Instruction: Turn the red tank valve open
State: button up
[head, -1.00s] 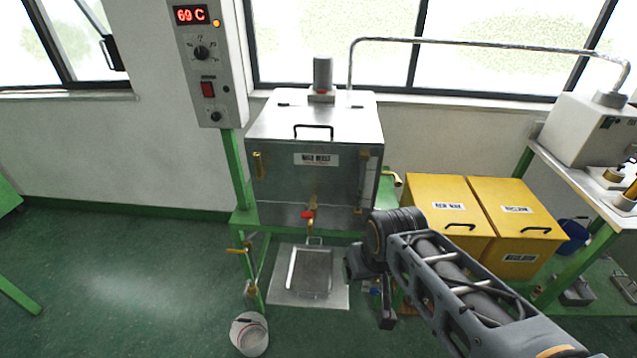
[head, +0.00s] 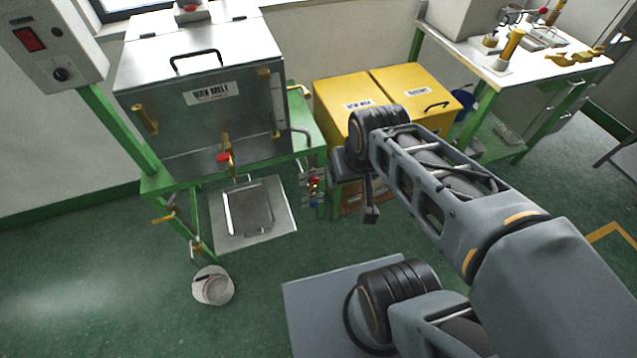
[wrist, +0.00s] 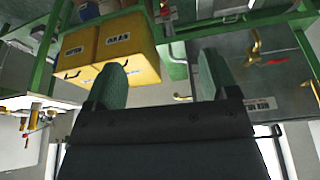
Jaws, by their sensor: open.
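The steel wax tank (head: 205,110) stands on a green frame in the head view. Its red tank valve (head: 224,157) is a small red handle on a brass fitting, low on the tank's front. In the wrist view, which looks upside down, the red valve (wrist: 277,61) shows at the right, apart from my fingers. My gripper (wrist: 162,75) is open, with nothing between its two green-grey fingers. In the head view my gripper (head: 370,212) hangs to the right of the tank and valve; its fingers are hard to make out there.
Yellow bins (head: 345,95) stand right of the tank. A control box (head: 50,45) is at the left. Another workbench (head: 510,80) is at the back right.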

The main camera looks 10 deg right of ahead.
aim_at(313, 180)
jog(key=k, duration=1.3)
jog(key=u, duration=0.75)
jog(key=i, duration=1.35)
jog(key=z, duration=0.8)
